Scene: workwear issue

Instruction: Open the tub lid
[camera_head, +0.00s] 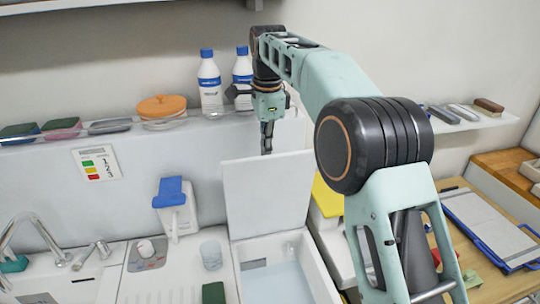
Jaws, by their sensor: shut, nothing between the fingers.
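The white tub (304,255) stands at the lower centre, with bluish content inside. Its white lid (268,192) stands raised, close to upright, at the tub's back edge. My gripper (267,150) points down just above and behind the lid's top edge. It is shut and empty. Its fingertips appear close to the lid's top edge; I cannot tell whether they touch it.
Two white bottles with blue caps (210,85) stand on the shelf behind my gripper. A blue-topped dispenser (175,207) and a clear cup (211,255) are left of the tub. A yellow item (327,197) is to its right. A clipboard (490,228) lies further right.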

